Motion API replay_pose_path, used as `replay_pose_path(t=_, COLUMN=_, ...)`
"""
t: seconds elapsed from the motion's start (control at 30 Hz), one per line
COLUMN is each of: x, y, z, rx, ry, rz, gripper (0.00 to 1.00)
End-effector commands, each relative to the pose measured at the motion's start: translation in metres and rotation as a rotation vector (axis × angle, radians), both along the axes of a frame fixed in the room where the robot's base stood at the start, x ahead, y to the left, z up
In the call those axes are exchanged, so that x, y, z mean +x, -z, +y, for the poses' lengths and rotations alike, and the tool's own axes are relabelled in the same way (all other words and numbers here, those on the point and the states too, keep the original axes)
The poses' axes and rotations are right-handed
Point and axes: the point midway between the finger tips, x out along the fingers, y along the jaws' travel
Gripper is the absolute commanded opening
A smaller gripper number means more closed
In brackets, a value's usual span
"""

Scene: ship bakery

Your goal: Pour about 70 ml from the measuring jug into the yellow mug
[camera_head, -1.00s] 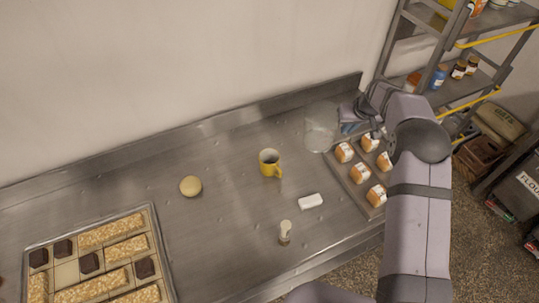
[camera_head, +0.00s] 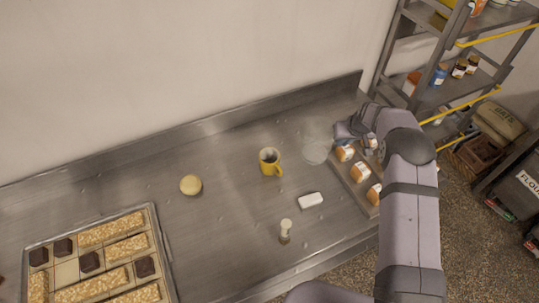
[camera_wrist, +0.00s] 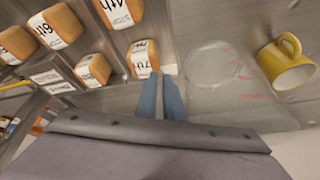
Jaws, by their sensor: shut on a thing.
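The measuring jug (camera_head: 317,150) is clear, with red marks on its wall in the wrist view (camera_wrist: 230,85). My gripper (camera_head: 346,132) is at the jug's right side. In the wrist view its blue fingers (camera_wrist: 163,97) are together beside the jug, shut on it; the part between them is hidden. The liquid level and the jug's exact tilt are hard to make out. The yellow mug (camera_head: 269,165) stands upright on the steel counter, left of the jug and apart from it, its handle towards the lower right. It also shows in the wrist view (camera_wrist: 287,66).
A tray (camera_head: 358,190) of labelled bread loaves (camera_head: 360,171) lies right of the jug. A white block (camera_head: 310,201), a small pale-topped object (camera_head: 285,232) and a round yellowish thing (camera_head: 190,185) are around the mug. A bar tray (camera_head: 160,235) is lower left. A shelf rack (camera_head: 410,60) stands behind right.

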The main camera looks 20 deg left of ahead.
Motion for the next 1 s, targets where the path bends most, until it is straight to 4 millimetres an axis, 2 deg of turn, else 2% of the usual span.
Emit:
replay_pose_path(t=0.27, x=-0.003, y=0.000, z=0.005, rx=-0.070, ry=-0.008, rz=-0.034, gripper=0.00)
replay_pose_path(t=0.5, x=-0.004, y=0.009, z=0.011, rx=-0.168, ry=-0.013, rz=-0.091, gripper=0.00)
replay_pose_path(t=0.77, x=-0.009, y=-0.007, z=0.022, rx=-0.303, ry=-0.013, rz=-0.161, gripper=0.00)
replay_pose_path(t=0.87, x=-0.013, y=0.000, z=0.029, rx=-0.370, ry=-0.016, rz=-0.194, gripper=0.00)
replay_pose_path(t=0.97, x=-0.016, y=-0.003, z=0.036, rx=-0.441, ry=-0.015, rz=-0.227, gripper=0.00)
replay_pose_path(t=1.0, x=-0.018, y=-0.010, z=0.039, rx=-0.467, ry=-0.014, rz=-0.242, gripper=0.00)
